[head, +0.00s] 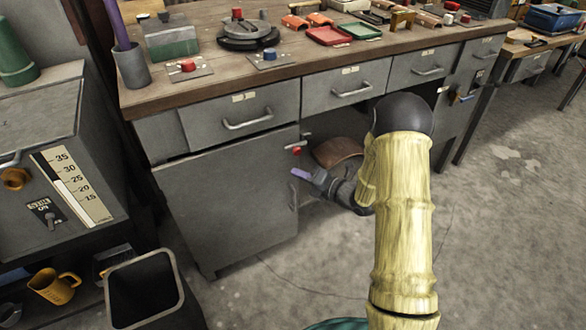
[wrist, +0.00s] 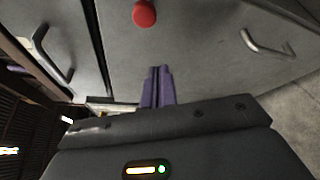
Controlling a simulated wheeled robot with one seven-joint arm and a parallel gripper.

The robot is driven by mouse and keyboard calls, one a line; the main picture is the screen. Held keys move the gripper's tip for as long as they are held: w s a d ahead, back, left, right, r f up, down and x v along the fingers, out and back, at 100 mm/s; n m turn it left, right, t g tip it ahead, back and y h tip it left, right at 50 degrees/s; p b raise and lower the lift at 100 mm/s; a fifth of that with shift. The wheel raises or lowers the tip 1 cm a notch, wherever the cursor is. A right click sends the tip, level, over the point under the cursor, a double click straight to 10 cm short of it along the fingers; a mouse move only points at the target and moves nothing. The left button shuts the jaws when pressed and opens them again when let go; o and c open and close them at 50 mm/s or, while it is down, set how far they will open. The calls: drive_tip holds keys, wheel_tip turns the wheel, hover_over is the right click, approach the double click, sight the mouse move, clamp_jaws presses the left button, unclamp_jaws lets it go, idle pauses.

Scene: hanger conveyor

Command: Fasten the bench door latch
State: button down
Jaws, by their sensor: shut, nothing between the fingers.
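The grey bench door (head: 230,200) is below the left drawer and looks closed or nearly so. The latch's red knob (head: 296,150) is near the door's upper right corner, with a small light metal piece beside it. The knob also shows at the top of the wrist view (wrist: 145,13). The door handle (head: 292,197) is lower on the door's right side. My gripper (head: 301,173) has purple fingers, shut together and empty, just below the knob and apart from it. The fingers (wrist: 157,86) point at the door face in the wrist view. Whether the latch is engaged is unclear.
Drawers with handles (head: 248,118) run under the bench top (head: 190,93), which carries trays and small parts. A brown rounded seat-like thing (head: 338,149) is behind my wrist. A dark bin (head: 145,290) and a grey cabinet (head: 45,150) stand left. Floor right is mostly clear.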

drive_tip(key=v, duration=0.5)
drive_tip(key=shift+s+d+p, duration=0.15)
drive_tip(key=shift+d+p, duration=0.05)
drive_tip(key=shift+p, duration=0.15)
